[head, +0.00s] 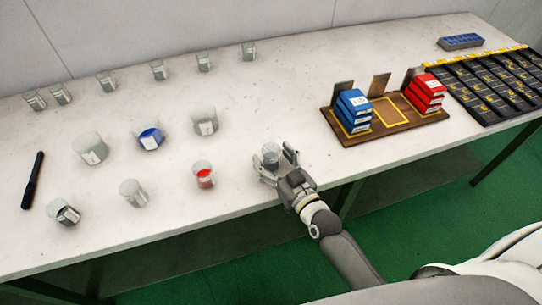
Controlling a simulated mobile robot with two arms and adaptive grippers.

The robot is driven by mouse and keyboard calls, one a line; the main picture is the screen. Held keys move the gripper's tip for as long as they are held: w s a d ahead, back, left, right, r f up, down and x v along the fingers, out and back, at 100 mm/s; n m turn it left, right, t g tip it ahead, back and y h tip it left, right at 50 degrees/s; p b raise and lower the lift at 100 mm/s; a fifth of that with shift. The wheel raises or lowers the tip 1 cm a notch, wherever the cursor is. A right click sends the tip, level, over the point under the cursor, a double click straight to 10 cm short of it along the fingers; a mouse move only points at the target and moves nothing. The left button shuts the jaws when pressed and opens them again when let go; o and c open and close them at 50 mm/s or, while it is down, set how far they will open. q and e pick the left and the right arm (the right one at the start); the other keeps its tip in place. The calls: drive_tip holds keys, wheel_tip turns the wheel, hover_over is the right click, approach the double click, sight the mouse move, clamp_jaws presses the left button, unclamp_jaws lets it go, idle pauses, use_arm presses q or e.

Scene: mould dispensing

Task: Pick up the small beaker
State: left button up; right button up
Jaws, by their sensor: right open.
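A small clear beaker (270,153) stands on the white table near its front edge, in the middle of the head view. My right gripper (274,165) is open, with one finger on each side of this beaker. Whether the fingers touch it I cannot tell. Other beakers stand to the left: one with red contents (204,175), one with blue contents (150,137), and several clear or grey ones such as this one (133,192). My left gripper is not in view.
Several small jars (157,70) line the back of the table. A black marker-like stick (33,181) lies at the left. A wooden tray (395,127) holds blue boxes (354,109) and red boxes (425,92). A black compartment rack (490,85) and a blue-grey block (460,42) are at the right.

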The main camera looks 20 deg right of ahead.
drive_tip(key=shift+c, duration=0.4)
drive_tip(key=c, duration=1)
drive_tip(key=shift+c, duration=0.3)
drive_tip(key=shift+r, duration=0.15)
drive_tip(key=shift+r, duration=0.6)
drive_tip(key=s+r, duration=1.2)
drive_tip(key=s, duration=0.2)
wheel_tip(320, 180, up, 10)
drive_tip(key=p, duration=1.2)
drive_tip(key=shift+d+f, duration=0.25)
drive_tip(key=shift+d, duration=0.05)
